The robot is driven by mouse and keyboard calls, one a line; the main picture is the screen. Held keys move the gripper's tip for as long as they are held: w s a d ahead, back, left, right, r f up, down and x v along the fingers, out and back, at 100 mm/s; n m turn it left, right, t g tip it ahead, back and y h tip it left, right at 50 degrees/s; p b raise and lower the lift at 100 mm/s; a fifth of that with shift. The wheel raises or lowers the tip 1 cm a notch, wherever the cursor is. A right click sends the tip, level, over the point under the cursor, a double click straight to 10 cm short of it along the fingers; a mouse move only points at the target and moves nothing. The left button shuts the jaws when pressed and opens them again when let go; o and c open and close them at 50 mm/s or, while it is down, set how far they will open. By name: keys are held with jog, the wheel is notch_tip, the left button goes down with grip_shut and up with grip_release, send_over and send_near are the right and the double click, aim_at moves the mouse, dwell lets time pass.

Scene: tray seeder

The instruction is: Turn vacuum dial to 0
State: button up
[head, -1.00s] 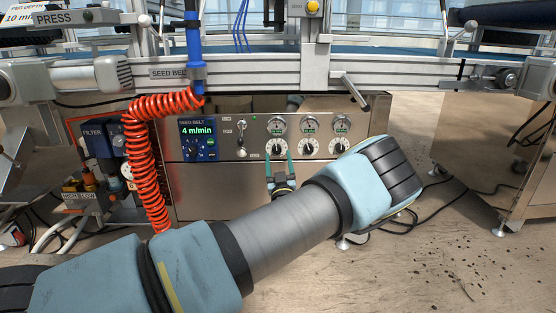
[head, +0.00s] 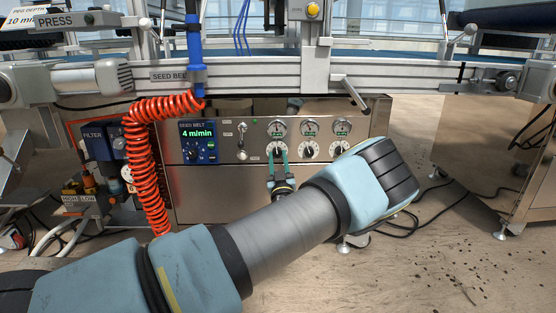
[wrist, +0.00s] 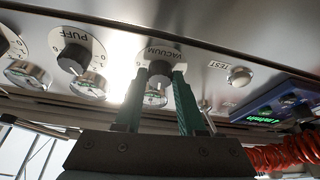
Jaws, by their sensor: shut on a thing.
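The vacuum dial (wrist: 160,69) is a black knob on a white round plate marked VACUUM. It appears upside down in the wrist view. In the head view the vacuum dial (head: 278,146) is the leftmost of three dials on the steel panel. My gripper (wrist: 160,76) has its two green fingers on either side of the knob and is shut on it. In the head view my gripper (head: 279,155) reaches the dial from below. The fingers hide part of the plate, so I cannot read the setting.
The PUFF dial (wrist: 75,58) sits beside the vacuum dial, with another dial beyond it. Round gauges (head: 310,126) are above the dials. A TEST button (wrist: 239,76) and the seed belt display (head: 198,142) are on the other side. A red coiled hose (head: 140,150) hangs at left.

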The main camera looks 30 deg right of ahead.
grip_shut()
jog(key=shift+n, duration=0.5)
jog(key=n+y, duration=0.1)
jog(key=n, duration=0.1)
jog(key=n+y, duration=0.2)
jog(key=n, duration=0.1)
jog(key=shift+d+r+b, duration=0.1)
jog(key=shift+d+b, duration=0.05)
jog(key=shift+b, duration=0.15)
jog(key=n+y, duration=0.1)
jog(key=n, duration=0.1)
jog(key=n+y, duration=0.1)
jog(key=n, duration=0.2)
jog(key=shift+s+d+r, duration=0.1)
jog(key=n+y, duration=0.1)
jog(key=n, duration=0.1)
jog(key=n+g+y+b, duration=0.1)
jog(key=n, duration=0.2)
jog(key=shift+d+r+g, duration=0.1)
jog(key=shift+r+g, duration=0.05)
jog(key=shift+g, duration=0.15)
jog(key=shift+s+d+r+n+g+b, duration=0.1)
jog(key=shift+n+g+b, duration=0.2)
jog(key=shift+n, duration=0.65)
jog(key=shift+r+n+g+b, duration=0.15)
jog(key=shift+n+g, duration=0.25)
jog(key=shift+n, duration=0.55)
jog(key=o, duration=1)
grip_release()
jog(key=shift+c, duration=0.2)
